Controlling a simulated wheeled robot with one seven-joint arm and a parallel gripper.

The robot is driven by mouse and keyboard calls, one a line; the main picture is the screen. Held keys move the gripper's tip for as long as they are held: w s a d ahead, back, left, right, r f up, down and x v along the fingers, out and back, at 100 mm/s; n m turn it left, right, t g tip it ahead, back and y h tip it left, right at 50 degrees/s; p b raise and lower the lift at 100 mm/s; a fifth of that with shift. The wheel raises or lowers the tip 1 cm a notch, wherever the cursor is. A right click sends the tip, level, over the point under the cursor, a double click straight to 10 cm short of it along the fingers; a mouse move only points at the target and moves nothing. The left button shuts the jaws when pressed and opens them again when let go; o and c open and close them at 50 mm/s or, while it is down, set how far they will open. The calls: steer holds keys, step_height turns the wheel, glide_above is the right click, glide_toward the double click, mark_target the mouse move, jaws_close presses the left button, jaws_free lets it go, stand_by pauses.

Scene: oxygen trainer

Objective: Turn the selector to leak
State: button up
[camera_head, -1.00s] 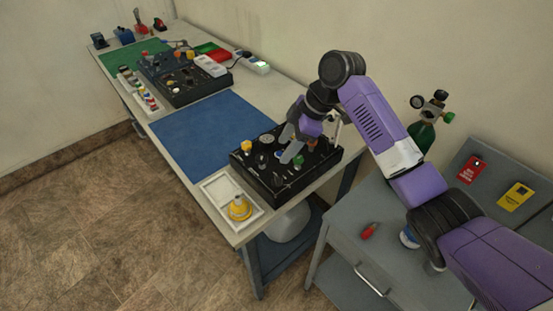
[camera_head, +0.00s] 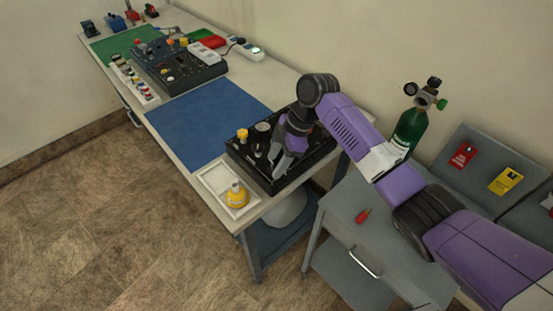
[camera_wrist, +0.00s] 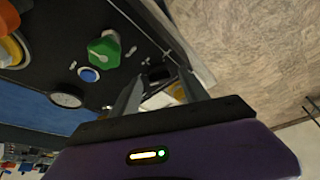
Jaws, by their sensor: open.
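The black trainer panel (camera_head: 316,162) sits on the near end of the long table. My gripper (camera_head: 281,172) is low over its front part and hides some of its controls. In the wrist view, the open fingers (camera_wrist: 160,84) point at the panel with a small dark part (camera_wrist: 158,73) between or just beyond their tips. I cannot tell whether they touch it or whether it is the selector. A green knob (camera_wrist: 103,52), a blue button (camera_wrist: 88,75) and a round gauge (camera_wrist: 65,97) lie left of the fingers. No leak marking is readable.
A white tray (camera_head: 212,180) with a yellow item (camera_head: 236,195) stands beside the panel. A blue mat (camera_head: 205,120) lies behind it. A grey side table (camera_head: 345,232) stands right, with a green cylinder (camera_head: 409,130) behind. Floor on the left is clear.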

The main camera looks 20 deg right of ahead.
jaws_close()
